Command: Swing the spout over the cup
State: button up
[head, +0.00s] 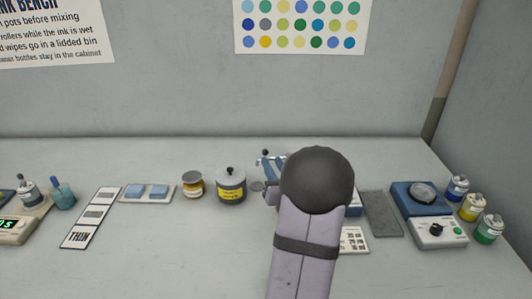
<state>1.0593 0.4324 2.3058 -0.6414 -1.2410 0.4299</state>
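My arm rises from the bottom edge in the head view and hides much of the bench right of the middle. My gripper is hidden behind it, so its state does not show. A blue and pale device (271,161) with a dark knob shows partly at the arm's left edge. I cannot make out a spout on it. A small grey round piece (257,186) lies beside the lidded pot; I cannot tell whether it is the cup. Grey parts at the arm's left edge are too small to identify.
A dark grey mat (381,213), a blue device (417,198) and several ink bottles (472,207) are on the right. The front left of the bench is clear.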

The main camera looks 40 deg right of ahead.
aim_at(266, 154)
jog(key=shift+p+x, duration=0.7)
jog(key=shift+x, duration=3)
jog(key=shift+c, duration=0.3)
grip_shut()
